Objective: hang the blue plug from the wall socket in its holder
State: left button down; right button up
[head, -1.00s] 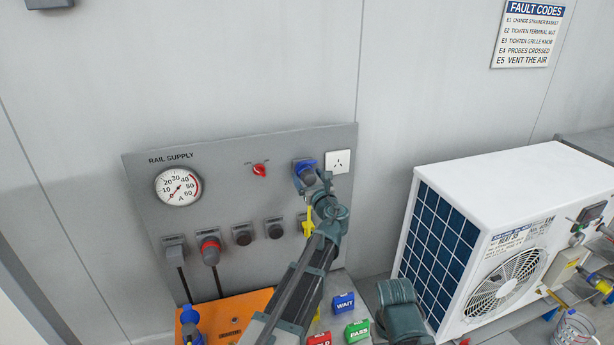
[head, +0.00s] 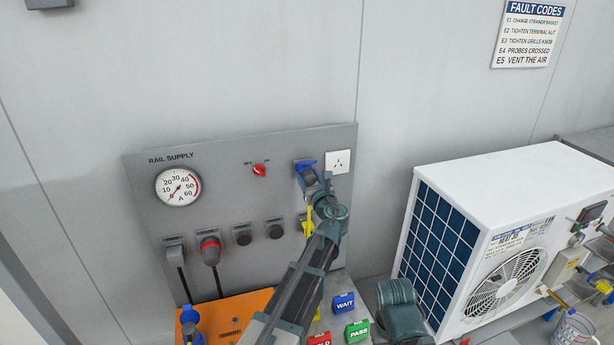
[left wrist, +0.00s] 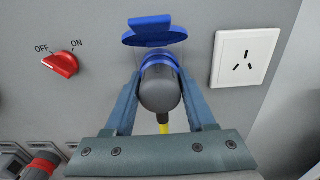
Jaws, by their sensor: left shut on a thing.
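The blue plug (left wrist: 160,88) has a grey body and a blue collar. It sits at the wall socket on the grey panel, under the socket's raised blue lid (left wrist: 155,32). My left gripper (head: 310,180) is shut on the plug, one finger on each side, as the left wrist view shows. A yellow cable (left wrist: 164,125) hangs below the plug. Several dark round holders or sockets (head: 242,235) line the lower panel. I cannot tell which is the plug's holder; my left arm covers part of the row's right end. My right gripper is not in view.
A red OFF/ON switch (head: 260,170) and a white outlet (head: 338,161) flank the socket. A gauge (head: 178,186) is at the panel's left. Grey and red plugs (head: 210,250) with cables occupy the row's left end. A white outdoor unit (head: 500,220) stands right.

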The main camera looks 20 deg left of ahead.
aim_at(311, 182)
pick_arm(q)
jog(key=shift+s, duration=0.15)
jog(key=shift+v, duration=2.85)
